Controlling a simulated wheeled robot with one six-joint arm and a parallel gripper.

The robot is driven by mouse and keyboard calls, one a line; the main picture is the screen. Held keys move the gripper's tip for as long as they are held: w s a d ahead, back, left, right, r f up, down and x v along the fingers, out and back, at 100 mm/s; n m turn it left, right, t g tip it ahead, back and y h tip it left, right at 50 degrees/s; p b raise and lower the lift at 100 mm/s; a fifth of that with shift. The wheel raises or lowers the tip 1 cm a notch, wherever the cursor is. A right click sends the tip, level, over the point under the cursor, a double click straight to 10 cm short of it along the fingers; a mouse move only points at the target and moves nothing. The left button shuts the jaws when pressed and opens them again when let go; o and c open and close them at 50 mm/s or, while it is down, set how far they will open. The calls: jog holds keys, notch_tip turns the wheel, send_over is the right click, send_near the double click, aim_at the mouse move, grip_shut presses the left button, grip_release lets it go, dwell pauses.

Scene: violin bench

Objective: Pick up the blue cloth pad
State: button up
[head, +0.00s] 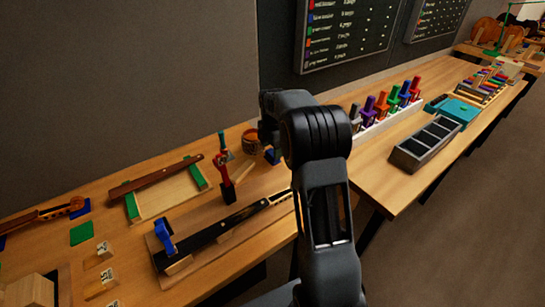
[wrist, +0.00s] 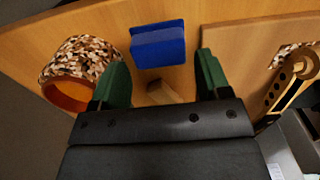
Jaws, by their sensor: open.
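A blue cloth pad (wrist: 158,46) lies on the wooden bench in the wrist view, as a thick, soft-edged block. It is ahead of my gripper (wrist: 163,72), roughly centred between the two green fingers. The fingers are spread apart with nothing held, and the pad appears just beyond their tips. In the head view a small part of the blue pad (head: 272,156) shows beside my arm, which hides the fingers. Another blue piece (head: 82,207) lies at the far left near a scroll-ended neck.
A speckled round pot (wrist: 78,62) stands close to my left finger; a small wood block (wrist: 160,92) is between the fingers. A board with a scroll-like part (wrist: 290,85) lies right. In the head view, a red clamp (head: 224,172) and dark fingerboard (head: 230,225) are nearby.

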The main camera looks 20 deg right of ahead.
aim_at(272, 152)
jog(key=shift+d+f, duration=0.1)
jog(key=shift+f, duration=1.8)
jog(key=c, duration=0.6)
